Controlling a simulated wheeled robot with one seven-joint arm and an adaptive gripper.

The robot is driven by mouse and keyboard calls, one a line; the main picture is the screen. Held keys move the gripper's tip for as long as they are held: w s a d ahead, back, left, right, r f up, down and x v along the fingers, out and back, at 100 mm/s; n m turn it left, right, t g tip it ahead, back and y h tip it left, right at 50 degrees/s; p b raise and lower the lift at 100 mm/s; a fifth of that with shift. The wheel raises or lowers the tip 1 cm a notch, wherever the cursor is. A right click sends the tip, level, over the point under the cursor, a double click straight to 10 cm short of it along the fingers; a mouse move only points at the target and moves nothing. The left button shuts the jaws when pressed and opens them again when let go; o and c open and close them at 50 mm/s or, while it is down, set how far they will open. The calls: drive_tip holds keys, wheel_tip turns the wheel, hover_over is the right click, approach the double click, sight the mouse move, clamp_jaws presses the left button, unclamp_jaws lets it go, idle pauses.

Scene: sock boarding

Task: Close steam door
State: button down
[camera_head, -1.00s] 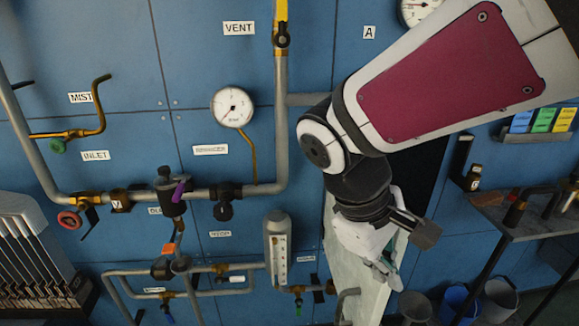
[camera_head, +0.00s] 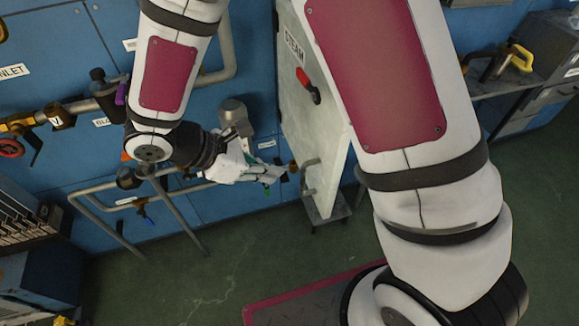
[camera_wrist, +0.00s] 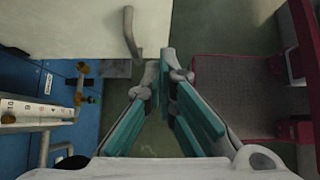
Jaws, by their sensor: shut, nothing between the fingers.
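The steam door (camera_head: 318,120) is a pale panel labelled STEAM with a red-gripped lever (camera_head: 308,84). It stands open, jutting out from the blue wall. A bent grey handle (camera_head: 309,178) sits near its lower end. My gripper (camera_head: 282,171) is just left of the handle in the head view, its fingers shut and empty. In the wrist view the door (camera_wrist: 75,25) fills the upper left, and its handle (camera_wrist: 132,35) hangs just beyond and left of my teal-padded fingertips (camera_wrist: 164,70). I cannot tell whether the gripper touches the handle or door.
The blue wall carries grey pipes (camera_head: 92,196), valves and a flow gauge (camera_wrist: 30,108) left of the door. A workbench (camera_head: 500,82) with a yellow-handled tool stands at the right. Green floor (camera_head: 235,255) lies open below the wall.

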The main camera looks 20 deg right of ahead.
approach(327, 180)
wheel_tip(327, 180, down, 4)
drive_tip(key=shift+d+r+p, duration=0.15)
drive_tip(key=shift+d+p, duration=0.15)
drive_tip(key=shift+d, duration=0.5)
drive_tip(key=shift+d+r+p, duration=0.1)
drive_tip(key=shift+d+p, duration=0.2)
drive_tip(key=shift+d, duration=0.55)
